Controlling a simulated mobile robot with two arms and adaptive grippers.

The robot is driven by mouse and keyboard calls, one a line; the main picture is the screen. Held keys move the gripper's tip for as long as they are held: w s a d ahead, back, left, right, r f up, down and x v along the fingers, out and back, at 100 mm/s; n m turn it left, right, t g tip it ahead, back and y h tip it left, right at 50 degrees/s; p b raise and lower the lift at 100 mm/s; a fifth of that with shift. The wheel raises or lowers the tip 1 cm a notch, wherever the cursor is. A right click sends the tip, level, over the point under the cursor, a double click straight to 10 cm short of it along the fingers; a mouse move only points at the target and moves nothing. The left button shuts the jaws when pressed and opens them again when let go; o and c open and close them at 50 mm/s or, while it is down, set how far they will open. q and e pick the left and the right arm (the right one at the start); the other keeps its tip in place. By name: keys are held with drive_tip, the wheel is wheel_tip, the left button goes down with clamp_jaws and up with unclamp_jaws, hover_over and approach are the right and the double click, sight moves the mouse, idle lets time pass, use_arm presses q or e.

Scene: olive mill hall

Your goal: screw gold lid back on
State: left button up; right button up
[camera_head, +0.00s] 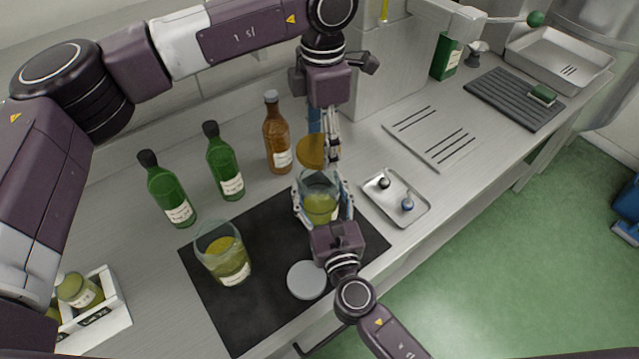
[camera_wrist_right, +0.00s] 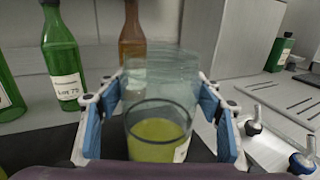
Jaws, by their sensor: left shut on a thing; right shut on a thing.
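The gold lid (camera_head: 311,151) is held in my left gripper (camera_head: 328,140), which is shut on it above and slightly behind a glass jar. The jar (camera_head: 320,207) holds yellow-green liquid with a label on its side, and its top is open. My right gripper (camera_head: 322,205) is shut around this jar, its fingers on both sides. In the right wrist view the jar (camera_wrist_right: 157,135) stands upright between the blue finger pads. The lid is apart from the jar's rim; part of the lid is hidden by the left fingers.
A second open jar (camera_head: 222,257) and a grey lid (camera_head: 308,280) are on the black mat (camera_head: 262,315). Green bottles (camera_head: 168,193) and a brown bottle (camera_head: 277,140) stand behind. A small metal tray (camera_head: 397,205) lies to the right. A white crate (camera_head: 103,318) holds jars at lower left.

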use_arm(q)
drive_tip(key=shift+f, duration=2.2)
drive_tip(key=shift+f, duration=0.9)
drive_tip(key=shift+f, duration=0.5)
